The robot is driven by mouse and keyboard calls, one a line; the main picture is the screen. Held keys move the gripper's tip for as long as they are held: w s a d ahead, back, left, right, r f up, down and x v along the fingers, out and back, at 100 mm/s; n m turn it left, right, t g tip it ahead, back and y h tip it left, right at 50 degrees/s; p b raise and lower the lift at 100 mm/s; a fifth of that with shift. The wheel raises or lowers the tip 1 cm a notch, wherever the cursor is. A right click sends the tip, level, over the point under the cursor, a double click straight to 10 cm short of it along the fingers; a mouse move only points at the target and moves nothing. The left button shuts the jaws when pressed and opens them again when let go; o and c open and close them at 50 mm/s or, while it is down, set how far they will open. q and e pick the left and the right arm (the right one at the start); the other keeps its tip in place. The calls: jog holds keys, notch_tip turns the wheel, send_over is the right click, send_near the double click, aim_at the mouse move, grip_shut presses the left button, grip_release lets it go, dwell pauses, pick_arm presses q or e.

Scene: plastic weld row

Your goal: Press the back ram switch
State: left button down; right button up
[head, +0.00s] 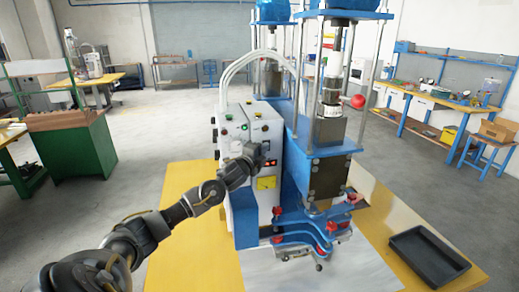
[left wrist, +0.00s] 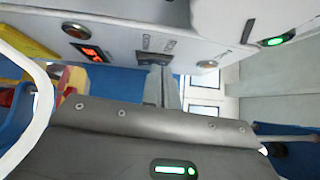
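The white control box (head: 238,125) of the press stands on the yellow table, with buttons, switches and a red-lit display (head: 271,163) on its faces. My left gripper (head: 262,153) is at its front panel, just above the display. In the left wrist view the two fingers (left wrist: 161,68) are together, with nothing seen between them. Their tips are close to a small dark rocker switch (left wrist: 156,43); I cannot tell whether they touch it. The red display (left wrist: 92,52) is left of it and an amber button (left wrist: 207,64) right. I cannot read which switch is the back ram one. My right gripper is not in view.
The blue press frame (head: 318,150) with a red knob (head: 358,101) rises right of the box. A blue clamp fixture (head: 310,228) stands in front. A black tray (head: 428,256) lies at the table's right. White hoses (head: 240,64) arch over the box.

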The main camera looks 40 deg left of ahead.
pick_arm(q)
jog(key=shift+d, duration=0.25)
jog(key=s+d+r+b, duration=0.1)
jog(key=s+d+b, duration=0.2)
jog(key=s, duration=0.9)
jog(key=shift+d+r, duration=0.15)
jog(key=shift+d, duration=0.35)
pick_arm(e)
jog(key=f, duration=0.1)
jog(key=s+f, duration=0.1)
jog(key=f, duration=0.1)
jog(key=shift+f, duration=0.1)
pick_arm(q)
jog(key=shift+s, duration=0.1)
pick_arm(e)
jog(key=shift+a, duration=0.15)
